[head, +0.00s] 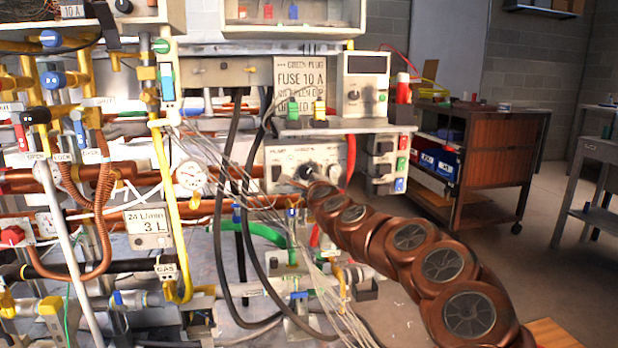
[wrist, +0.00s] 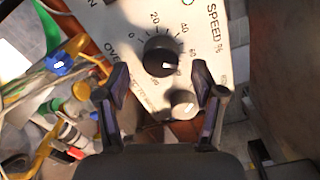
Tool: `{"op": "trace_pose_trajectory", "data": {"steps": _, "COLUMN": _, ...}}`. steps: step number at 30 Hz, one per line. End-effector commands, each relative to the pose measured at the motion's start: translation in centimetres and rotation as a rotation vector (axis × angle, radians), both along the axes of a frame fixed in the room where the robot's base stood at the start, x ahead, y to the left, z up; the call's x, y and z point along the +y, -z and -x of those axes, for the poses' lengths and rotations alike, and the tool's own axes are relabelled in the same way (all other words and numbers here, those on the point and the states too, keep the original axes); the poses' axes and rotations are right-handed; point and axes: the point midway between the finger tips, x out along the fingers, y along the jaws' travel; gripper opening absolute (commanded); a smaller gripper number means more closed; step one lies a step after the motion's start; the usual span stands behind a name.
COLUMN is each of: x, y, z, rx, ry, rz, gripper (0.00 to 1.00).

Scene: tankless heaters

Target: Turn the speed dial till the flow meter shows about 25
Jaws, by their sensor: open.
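The black speed dial (wrist: 160,55) is on a white panel (wrist: 215,60) marked "SPEED %" in the wrist view. A small white mark shows on the dial's lower right side; I cannot tell its exact setting. My gripper (wrist: 161,72) is open, one finger on each side of the dial's near edge, with visible gaps. It holds nothing. In the head view the panel (head: 278,157) is at the centre, and my arm reaches it from the lower right. A round white gauge (head: 190,176) is left of the panel; its reading is too small, and I cannot tell whether it is the flow meter.
A pale round knob (wrist: 183,103) sits below the dial, between my fingers. Thin loose wires (head: 240,195) and a black hose (head: 222,215) hang left of the panel. A device with a dark display (head: 367,64) stands above. Floor is clear near the wooden cabinet (head: 500,145).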

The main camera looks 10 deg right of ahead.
Motion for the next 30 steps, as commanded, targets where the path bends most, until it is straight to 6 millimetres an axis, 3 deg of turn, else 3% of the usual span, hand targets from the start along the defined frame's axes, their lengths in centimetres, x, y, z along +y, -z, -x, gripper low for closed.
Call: {"op": "trace_pose_trajectory", "data": {"steps": 30, "x": -0.1, "y": 0.0, "z": 9.3, "rx": 0.0, "ry": 0.002, "rz": -0.001, "gripper": 0.68}}
